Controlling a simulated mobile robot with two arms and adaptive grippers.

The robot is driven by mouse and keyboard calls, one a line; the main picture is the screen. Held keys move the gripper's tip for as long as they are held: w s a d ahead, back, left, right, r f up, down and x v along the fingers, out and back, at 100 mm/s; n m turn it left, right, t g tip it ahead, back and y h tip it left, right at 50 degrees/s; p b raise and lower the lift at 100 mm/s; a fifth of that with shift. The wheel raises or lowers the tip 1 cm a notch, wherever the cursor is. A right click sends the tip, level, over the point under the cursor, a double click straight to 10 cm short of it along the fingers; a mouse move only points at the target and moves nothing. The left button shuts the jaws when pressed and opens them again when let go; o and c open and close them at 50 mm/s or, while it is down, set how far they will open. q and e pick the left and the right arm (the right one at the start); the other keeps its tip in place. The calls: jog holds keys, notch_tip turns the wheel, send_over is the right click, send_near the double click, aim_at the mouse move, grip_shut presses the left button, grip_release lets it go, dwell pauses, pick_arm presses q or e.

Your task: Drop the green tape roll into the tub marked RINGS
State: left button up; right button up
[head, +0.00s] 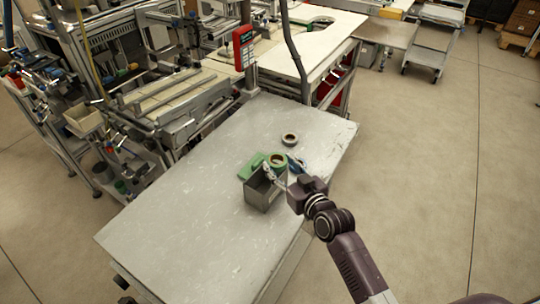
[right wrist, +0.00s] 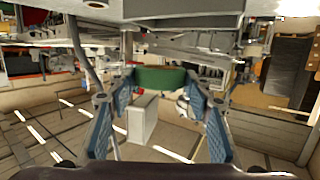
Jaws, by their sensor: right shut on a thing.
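The green tape roll (head: 278,160) is held between the fingertips of my right gripper (head: 281,167), above the worktable. In the right wrist view the green roll (right wrist: 160,80) spans the gap between the blue-padded fingers of the right gripper (right wrist: 160,92). A grey open-topped tub (head: 264,196) stands on the table just below and left of the gripper in the head view. The held roll appears near the tub's far side and not inside it. No RINGS marking can be read. My left gripper is out of view.
A pale tape roll (head: 290,139) lies farther back on the grey table (head: 185,215). The table's near left part is clear.

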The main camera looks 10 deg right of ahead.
aim_at(269, 163)
jog(key=a, duration=0.1)
jog(key=w+a+r, duration=0.1)
jog(key=shift+w+a+r, duration=0.1)
jog(key=shift+a, duration=0.3)
jog(key=shift+a+p, duration=0.25)
jog(key=shift+p, duration=0.05)
jog(key=shift+d+f+b, duration=0.1)
jog(key=shift+f+b, duration=0.35)
jog(key=shift+b, duration=0.1)
notch_tip(269, 163, down, 2)
jog(key=shift+f+b, duration=0.1)
jog(key=shift+b, duration=0.95)
pick_arm(q)
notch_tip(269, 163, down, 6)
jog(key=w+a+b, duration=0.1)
jog(key=b, duration=0.2)
jog(key=shift+b, duration=0.4)
pick_arm(e)
notch_tip(269, 163, down, 5)
jog(key=shift+f, duration=0.1)
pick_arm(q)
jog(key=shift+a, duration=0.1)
